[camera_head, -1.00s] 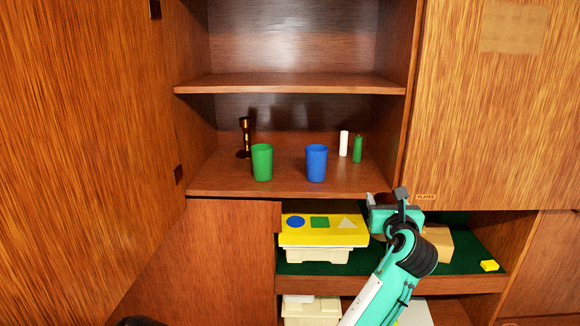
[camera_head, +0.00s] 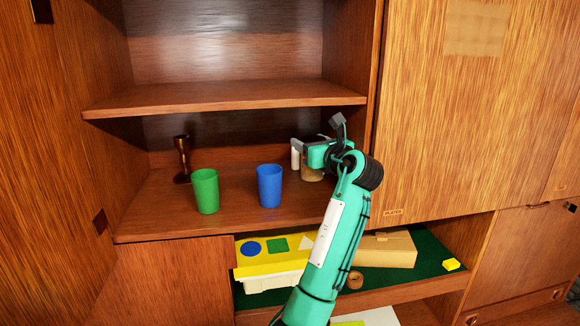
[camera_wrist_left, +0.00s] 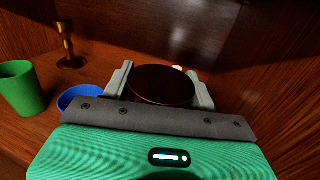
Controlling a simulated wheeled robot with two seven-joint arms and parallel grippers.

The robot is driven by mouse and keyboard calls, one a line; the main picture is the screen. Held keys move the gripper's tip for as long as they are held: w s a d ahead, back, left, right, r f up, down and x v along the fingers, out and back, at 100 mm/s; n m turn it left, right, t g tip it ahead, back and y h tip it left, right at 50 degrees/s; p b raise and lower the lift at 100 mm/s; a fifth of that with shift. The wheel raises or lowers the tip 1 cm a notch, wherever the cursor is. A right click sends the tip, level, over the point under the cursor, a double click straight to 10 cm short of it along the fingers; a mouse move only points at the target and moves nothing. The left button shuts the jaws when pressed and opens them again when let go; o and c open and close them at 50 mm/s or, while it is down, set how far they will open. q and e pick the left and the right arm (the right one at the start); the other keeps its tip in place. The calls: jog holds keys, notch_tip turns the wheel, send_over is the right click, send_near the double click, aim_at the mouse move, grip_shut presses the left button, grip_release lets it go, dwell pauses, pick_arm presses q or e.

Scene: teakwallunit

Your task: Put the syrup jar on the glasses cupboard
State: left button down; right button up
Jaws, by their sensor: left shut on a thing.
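The syrup jar (camera_head: 312,173), a small jar with a tan lower part, is largely hidden by my left gripper in the head view. In the left wrist view its round dark brown lid (camera_wrist_left: 162,85) sits between the two grey fingers. My left gripper (camera_head: 313,152) is shut on the jar, inside the open cupboard compartment (camera_head: 235,215), right of the blue cup (camera_head: 269,186). I cannot tell whether the jar's base touches the cupboard floor. My right gripper is not in view.
A green cup (camera_head: 205,191) and a dark goblet (camera_head: 182,158) stand left in the compartment. A white cylinder (camera_head: 295,157) stands close behind my gripper. A shelf board (camera_head: 225,97) is above. Below, the green-lined shelf holds a yellow shape box (camera_head: 262,262) and a cardboard box (camera_head: 388,249).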

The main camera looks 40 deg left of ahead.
pick_arm(q)
jog(key=shift+a+f, duration=0.2)
jog(key=shift+f, duration=0.7)
notch_tip(320, 180, down, 4)
jog(key=shift+r+p, duration=0.1)
jog(key=shift+p, duration=0.7)
jog(key=shift+f, duration=0.35)
jog(key=shift+a, duration=0.1)
jog(key=shift+c, duration=2.4)
grip_release()
jog(key=shift+f, duration=0.15)
jog(key=shift+o, duration=0.2)
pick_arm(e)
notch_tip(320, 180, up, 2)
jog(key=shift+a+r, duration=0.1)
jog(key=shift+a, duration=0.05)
